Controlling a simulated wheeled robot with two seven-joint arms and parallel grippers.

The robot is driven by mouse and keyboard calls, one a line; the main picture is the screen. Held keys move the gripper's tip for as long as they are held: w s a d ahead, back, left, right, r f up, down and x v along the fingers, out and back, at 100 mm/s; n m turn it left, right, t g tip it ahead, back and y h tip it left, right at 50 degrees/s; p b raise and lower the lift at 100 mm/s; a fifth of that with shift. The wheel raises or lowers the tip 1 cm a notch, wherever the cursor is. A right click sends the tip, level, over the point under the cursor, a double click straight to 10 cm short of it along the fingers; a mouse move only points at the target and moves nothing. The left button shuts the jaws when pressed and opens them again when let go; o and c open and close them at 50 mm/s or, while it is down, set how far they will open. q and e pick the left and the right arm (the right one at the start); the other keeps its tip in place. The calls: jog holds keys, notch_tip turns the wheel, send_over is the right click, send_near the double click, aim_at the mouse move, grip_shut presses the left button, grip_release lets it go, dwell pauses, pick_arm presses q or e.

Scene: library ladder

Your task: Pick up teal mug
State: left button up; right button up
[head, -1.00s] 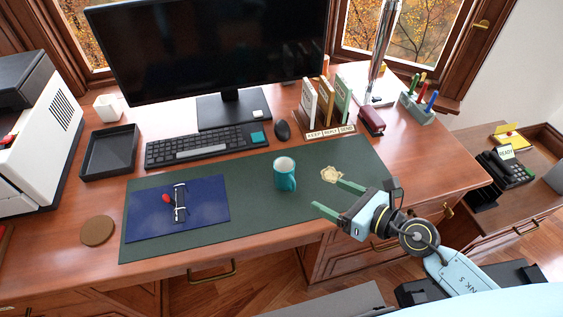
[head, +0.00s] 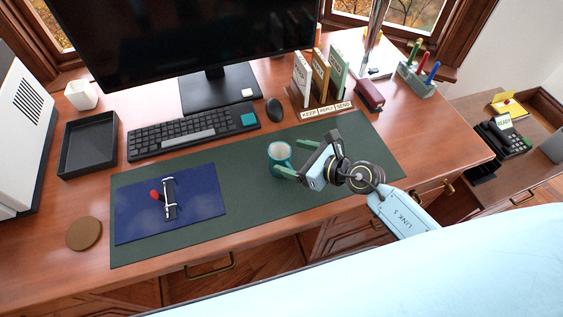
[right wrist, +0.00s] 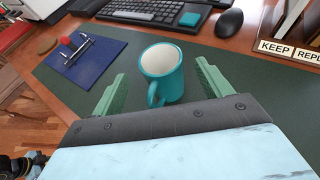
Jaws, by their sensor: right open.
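The teal mug (head: 279,156) stands upright on the dark green desk mat (head: 240,200), with a white inside. Whether either finger touches the mug I cannot tell. My left gripper is not in view.
A blue folder (head: 205,192) with a red-tipped item lies left of the mug. Behind are a keyboard (head: 185,133), a mouse (head: 274,109) and a sorter labelled KEEP, REPLY, SEND (head: 325,110). The mat right of the gripper is clear.

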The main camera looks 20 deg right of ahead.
aim_at(272, 150)
jog(key=x, duration=0.4)
jog(key=shift+w+b, duration=0.25)
jog(key=shift+b, duration=0.05)
jog(key=c, duration=1.2)
